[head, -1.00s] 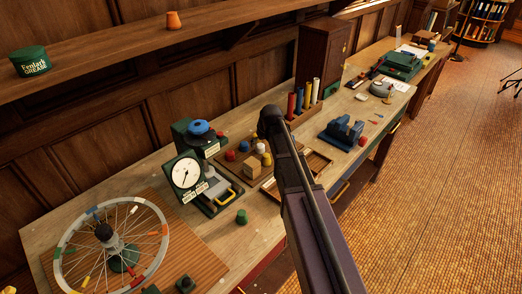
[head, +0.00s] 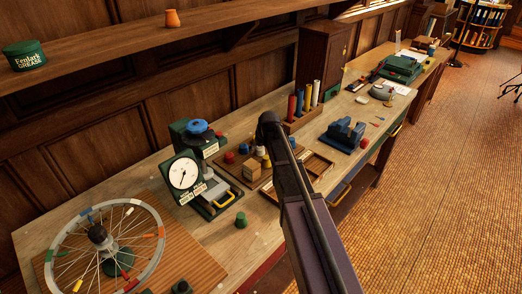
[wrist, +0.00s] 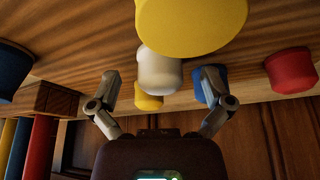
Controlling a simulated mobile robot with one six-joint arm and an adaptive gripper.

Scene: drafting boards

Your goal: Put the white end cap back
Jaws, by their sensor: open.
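The white end cap (wrist: 160,72) shows in the wrist view between the two open fingertips of my gripper (wrist: 160,76); I cannot tell how far ahead of them it is. A large yellow cap (wrist: 192,22) partly covers it from above, and another yellow cap (wrist: 148,102) lies beyond it. In the head view the white cap (head: 261,150) is on the bench beside my arm, which hides my gripper. A rack (head: 289,127) holds upright red, blue, yellow and white tubes; the white tube (head: 316,92) is at its far end.
A red cap (wrist: 291,70) and a blue cap (wrist: 12,70) stand to either side; another blue one is partly behind my right finger. A wooden block (head: 252,171), a dial gauge (head: 184,174), a blue vise (head: 343,134) and a spoked wheel (head: 104,250) crowd the bench.

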